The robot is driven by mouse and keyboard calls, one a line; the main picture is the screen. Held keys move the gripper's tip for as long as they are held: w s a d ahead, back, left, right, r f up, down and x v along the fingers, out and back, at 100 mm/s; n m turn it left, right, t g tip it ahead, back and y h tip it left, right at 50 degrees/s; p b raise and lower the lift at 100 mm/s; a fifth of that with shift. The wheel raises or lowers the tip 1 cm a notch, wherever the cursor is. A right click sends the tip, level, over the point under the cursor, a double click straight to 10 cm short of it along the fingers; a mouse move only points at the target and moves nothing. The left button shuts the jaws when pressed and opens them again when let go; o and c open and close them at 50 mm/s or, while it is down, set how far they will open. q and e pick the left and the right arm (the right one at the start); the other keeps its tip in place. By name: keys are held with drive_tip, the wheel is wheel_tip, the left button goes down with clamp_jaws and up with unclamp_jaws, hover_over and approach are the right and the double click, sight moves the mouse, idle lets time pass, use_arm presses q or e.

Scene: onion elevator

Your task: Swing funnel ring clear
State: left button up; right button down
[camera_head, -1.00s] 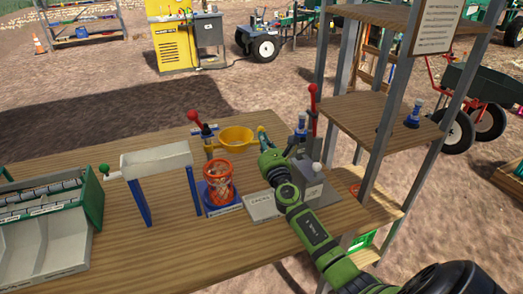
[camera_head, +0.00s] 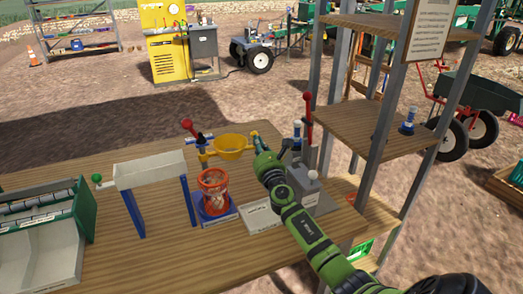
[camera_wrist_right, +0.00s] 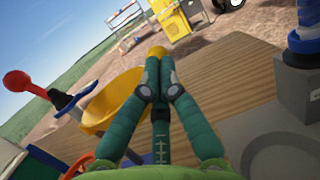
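The yellow funnel ring (camera_head: 230,150) is held level on a side arm from the blue post with a red-knobbed lever (camera_head: 190,128). It sits above and slightly right of the red mesh basket (camera_head: 213,190), which stands on a blue base. My right gripper (camera_head: 255,136) is at the ring's right side. In the right wrist view the ring (camera_wrist_right: 105,105) shows left of the fingers. The fingers of my right gripper (camera_wrist_right: 158,62) are close together on a yellow stub at their tips, which appears to be the ring's handle. My left gripper is not in view.
A white trough (camera_head: 150,168) on blue legs stands left of the basket. A grey press (camera_head: 304,185) with a red-knobbed lever stands close behind my right arm. A shelf rack (camera_head: 390,140) borders the table's right. A green-edged bin (camera_head: 45,235) sits at far left.

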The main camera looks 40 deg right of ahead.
drive_tip(key=v, duration=1.2)
drive_tip(key=shift+d, duration=0.1)
